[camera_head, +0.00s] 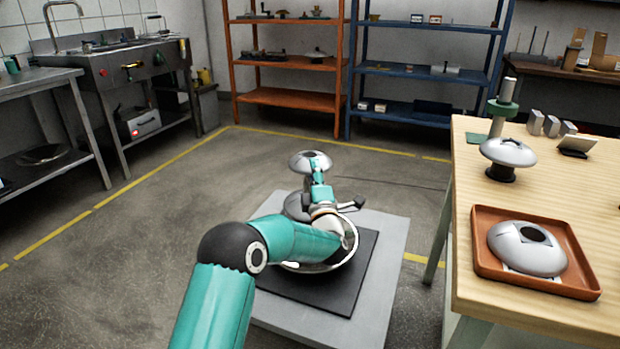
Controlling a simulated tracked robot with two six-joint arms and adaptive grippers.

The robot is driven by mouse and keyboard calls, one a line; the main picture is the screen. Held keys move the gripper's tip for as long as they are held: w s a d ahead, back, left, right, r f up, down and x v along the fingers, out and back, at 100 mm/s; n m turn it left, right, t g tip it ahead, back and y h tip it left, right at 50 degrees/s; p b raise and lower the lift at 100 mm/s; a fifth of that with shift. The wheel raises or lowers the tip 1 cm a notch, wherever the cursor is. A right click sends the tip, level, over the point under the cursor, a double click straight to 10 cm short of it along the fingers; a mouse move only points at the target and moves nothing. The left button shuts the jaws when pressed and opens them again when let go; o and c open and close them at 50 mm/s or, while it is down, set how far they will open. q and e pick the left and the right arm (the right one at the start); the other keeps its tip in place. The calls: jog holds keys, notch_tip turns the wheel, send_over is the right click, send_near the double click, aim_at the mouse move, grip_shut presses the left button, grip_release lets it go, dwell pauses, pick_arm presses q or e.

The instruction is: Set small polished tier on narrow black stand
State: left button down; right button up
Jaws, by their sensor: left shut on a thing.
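My left gripper (318,170) is shut on a small polished tier (308,158), a shiny domed disc with a dark middle. It is held above a fountain whose wide polished bowl (348,262) is on the dark mat. Another grey tier (295,206) shows below the gripper, largely hidden by my arm. A larger polished tier (526,246) with a dark square opening lies in an orange-brown tray (487,278). My right gripper is not in view.
The fountain stands on a grey plinth (385,222) with a dark mat (366,262). The wooden table (470,139) also bears a green-collared post (502,108), several grey blocks and a small dark display (577,145). Open floor lies left of the plinth; shelves stand behind.

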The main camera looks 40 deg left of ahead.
pick_arm(q)
jog(key=shift+r+p, duration=0.55)
jog(key=shift+r, duration=2.75)
